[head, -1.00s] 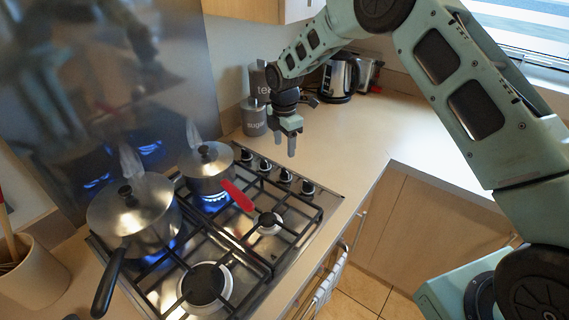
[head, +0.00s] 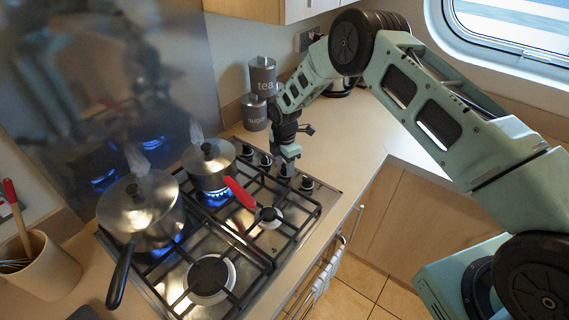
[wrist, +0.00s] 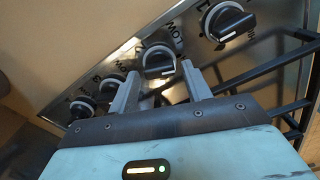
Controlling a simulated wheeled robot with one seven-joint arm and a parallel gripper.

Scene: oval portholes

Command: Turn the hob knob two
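A row of several black hob knobs runs along the right edge of the steel hob. My gripper (head: 286,164) points down over this row in the head view and partly hides the knob below it. In the wrist view my gripper (wrist: 160,86) is open, its two grey fingers apart, with one knob (wrist: 158,60) showing in the gap near the fingertips. I cannot tell whether the fingers touch it. One neighbouring knob (wrist: 228,20) is at the upper right; two more (wrist: 110,82) are left of the fingers.
A lidded saucepan (head: 140,208) and a smaller red-handled pan (head: 209,165) stand over lit blue flames. Black pan supports (head: 248,245) lie left of the knobs. Tea and sugar canisters (head: 254,114) stand behind. The worktop (head: 345,135) to the right is mostly clear.

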